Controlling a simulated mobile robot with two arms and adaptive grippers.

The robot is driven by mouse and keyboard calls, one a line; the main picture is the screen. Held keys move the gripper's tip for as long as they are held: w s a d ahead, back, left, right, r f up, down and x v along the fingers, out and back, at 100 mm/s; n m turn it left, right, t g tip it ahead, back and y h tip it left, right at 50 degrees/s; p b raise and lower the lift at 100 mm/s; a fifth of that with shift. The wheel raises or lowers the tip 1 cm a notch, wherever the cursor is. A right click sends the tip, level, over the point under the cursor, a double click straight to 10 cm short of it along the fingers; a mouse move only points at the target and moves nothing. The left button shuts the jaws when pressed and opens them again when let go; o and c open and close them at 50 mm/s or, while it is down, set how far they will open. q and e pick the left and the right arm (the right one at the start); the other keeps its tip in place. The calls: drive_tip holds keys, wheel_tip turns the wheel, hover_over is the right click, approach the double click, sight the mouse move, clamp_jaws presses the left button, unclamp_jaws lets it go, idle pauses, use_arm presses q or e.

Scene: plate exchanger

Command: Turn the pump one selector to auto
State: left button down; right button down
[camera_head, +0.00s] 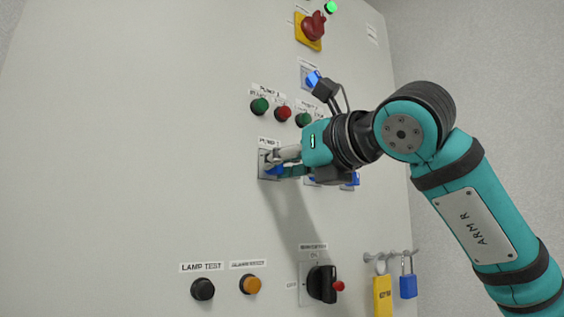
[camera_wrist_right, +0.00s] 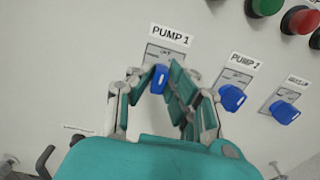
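The pump 1 selector is a blue knob (camera_wrist_right: 160,79) on a small plate under the PUMP 1 label (camera_wrist_right: 171,35) in the right wrist view. In the head view its blue knob (camera_head: 273,170) is partly hidden by my fingers. My right gripper (camera_wrist_right: 159,83) has its two fingers on either side of this knob, narrowed to about its width; they seem to be shut on it. The gripper (camera_head: 272,164) comes in from the right in the head view. The knob's exact setting cannot be read. My left gripper is not in view.
Two more blue selectors, pump 2 (camera_wrist_right: 232,97) and another (camera_wrist_right: 284,112), sit close to the right. Green (camera_head: 260,106) and red (camera_head: 283,113) buttons are above. A black rotary switch (camera_head: 321,284) and hanging padlocks (camera_head: 382,295) are below. The panel's left is bare.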

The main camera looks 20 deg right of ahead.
idle(0.3)
drive_tip(key=m+b, duration=0.3)
drive_tip(key=shift+f+m+b, duration=0.25)
drive_tip(key=shift+m+b, duration=0.05)
drive_tip(key=m+b, duration=0.2)
drive_tip(key=m, duration=0.1)
drive_tip(key=shift+r+m+b, duration=0.15)
drive_tip(key=shift+m+b, duration=0.35)
drive_tip(key=shift+m, duration=0.6)
drive_tip(key=shift+d, duration=0.1)
drive_tip(key=c, duration=1.3)
unclamp_jaws()
drive_tip(key=shift+w, duration=0.15)
